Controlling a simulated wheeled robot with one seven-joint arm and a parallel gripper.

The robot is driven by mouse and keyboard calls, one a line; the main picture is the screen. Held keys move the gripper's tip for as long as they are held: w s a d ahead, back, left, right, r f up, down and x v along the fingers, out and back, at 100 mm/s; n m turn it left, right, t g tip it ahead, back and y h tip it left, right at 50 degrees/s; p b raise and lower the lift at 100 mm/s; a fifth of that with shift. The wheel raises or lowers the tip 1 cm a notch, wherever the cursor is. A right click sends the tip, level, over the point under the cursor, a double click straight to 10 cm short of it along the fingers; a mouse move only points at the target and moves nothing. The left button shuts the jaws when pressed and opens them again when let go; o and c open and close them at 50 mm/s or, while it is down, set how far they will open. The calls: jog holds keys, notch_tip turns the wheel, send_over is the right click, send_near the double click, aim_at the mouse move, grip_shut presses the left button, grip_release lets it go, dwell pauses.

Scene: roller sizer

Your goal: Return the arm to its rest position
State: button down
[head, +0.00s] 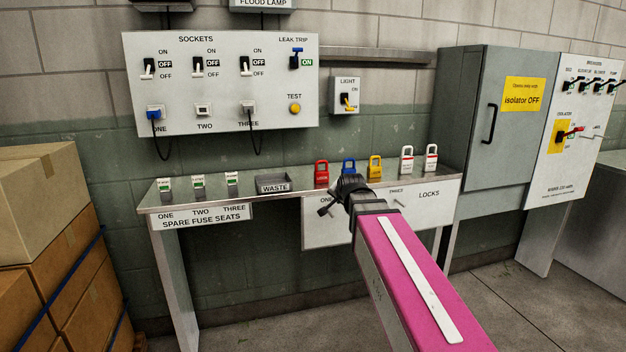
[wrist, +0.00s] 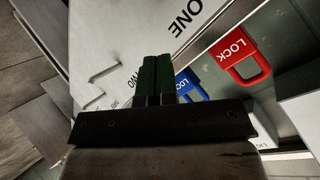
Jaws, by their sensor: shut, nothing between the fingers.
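My arm, with a magenta link, reaches from the lower right of the head view toward the front edge of the bench (head: 270,200). My gripper (head: 325,210) is at its end, dark, just in front of the locks panel. In the wrist view my gripper (wrist: 157,60) shows its two fingers together and empty. A red lock (head: 321,173) and a blue lock (head: 348,167) stand on the bench behind it; the red lock (wrist: 240,55) and blue lock (wrist: 190,87) also show in the wrist view. My arm hides part of the locks panel.
A yellow lock (head: 375,168) and two white locks stand farther right. A waste tray (head: 273,185) and spare fuses are on the left. A grey cabinet (head: 490,110) stands at right, cardboard boxes (head: 45,240) at left. Open floor lies in front of the bench.

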jog(key=s+d+f+n+g, duration=0.2)
jog(key=s+d+f+g, duration=0.1)
jog(key=s+f, duration=0.4)
jog(key=s+d+f+n+g+h, duration=0.1)
jog(key=s+d+f+n+g, duration=0.1)
jog(key=s+f, duration=0.5)
jog(key=s+d+f+n+g, duration=0.3)
jog(key=s+f, duration=0.4)
jog(key=f, duration=0.9)
jog(key=d+g, duration=0.1)
jog(key=g, duration=0.1)
jog(key=shift+s+d+g+h, duration=0.3)
jog(key=shift+a, duration=0.1)
